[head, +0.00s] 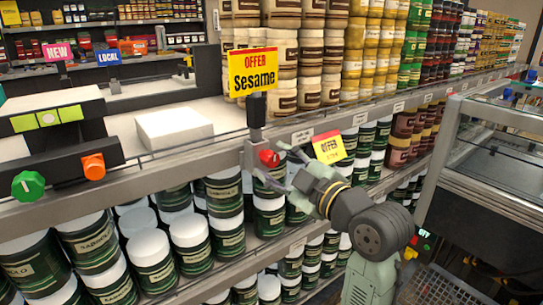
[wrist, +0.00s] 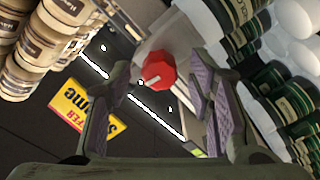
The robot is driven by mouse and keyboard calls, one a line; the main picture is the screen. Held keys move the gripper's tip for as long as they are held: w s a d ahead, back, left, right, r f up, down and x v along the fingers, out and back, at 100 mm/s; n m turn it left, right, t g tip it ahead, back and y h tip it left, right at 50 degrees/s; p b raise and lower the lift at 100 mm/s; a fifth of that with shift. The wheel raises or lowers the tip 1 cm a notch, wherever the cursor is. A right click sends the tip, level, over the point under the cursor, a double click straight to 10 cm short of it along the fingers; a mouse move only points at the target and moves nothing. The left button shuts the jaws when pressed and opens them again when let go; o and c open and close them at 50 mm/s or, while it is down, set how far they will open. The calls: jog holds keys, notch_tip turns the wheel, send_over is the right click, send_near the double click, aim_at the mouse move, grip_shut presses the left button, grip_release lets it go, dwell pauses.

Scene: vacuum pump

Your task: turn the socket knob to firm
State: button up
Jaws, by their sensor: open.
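A red knob (head: 269,158) sits on the shelf's front rail, below the yellow Sesame sign, in the head view. In the wrist view the red knob (wrist: 158,68) is many-sided with a pale mark on its face, and shows between and beyond my fingertips. My gripper (head: 283,171) is open just right of the knob in the head view. In the wrist view my gripper (wrist: 163,82) has one finger on each side, with gaps to the knob. Whether a finger touches it I cannot tell. No "firm" marking is readable.
A green knob (head: 28,185) and an orange knob (head: 94,166) are on the panel at left. The Sesame sign (head: 252,72) stands above the red knob, and a smaller offer tag (head: 329,147) is close to my gripper. Jars crowd the shelves. A glass case (head: 495,150) stands at right.

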jog(key=shift+x, duration=1.15)
jog(key=shift+c, duration=0.6)
grip_shut()
